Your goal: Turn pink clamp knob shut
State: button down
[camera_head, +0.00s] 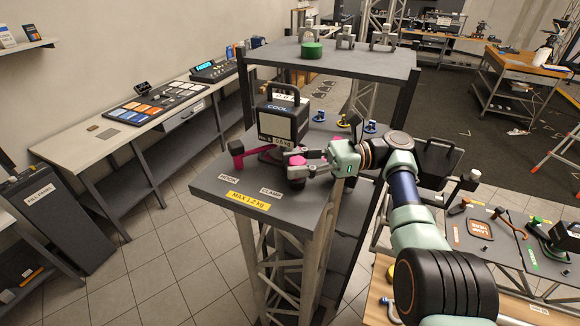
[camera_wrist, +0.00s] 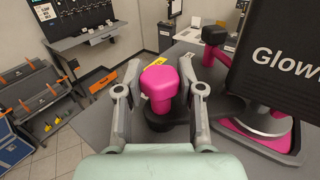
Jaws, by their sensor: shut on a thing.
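The pink clamp knob (camera_wrist: 159,88) stands between the two fingers of my gripper (camera_wrist: 158,95) in the wrist view, on a dark round base. My gripper is shut on it, with a finger on each side. In the head view my gripper (camera_head: 306,163) reaches in from the right over the grey shelf top, beside the label "CLAMP", and its fingers mostly hide the knob. A pink clamp or hook part (camera_head: 237,153) with a dark end stands to the left, near the label "HOOK". It also shows in the wrist view (camera_wrist: 214,48).
A black lamp (camera_head: 283,120) with a handle and pale front stands right behind my gripper; its dark housing (camera_wrist: 285,60) fills the wrist view's right. Small blue and yellow pieces (camera_head: 343,121) stand behind. An upper shelf (camera_head: 340,62) holds a green cylinder (camera_head: 312,50). The shelf's front edge is clear.

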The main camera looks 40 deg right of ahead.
jog(key=shift+f, duration=0.1)
jog(key=c, duration=0.7)
grip_release()
notch_tip(320, 180, up, 10)
jog(key=shift+r, duration=0.1)
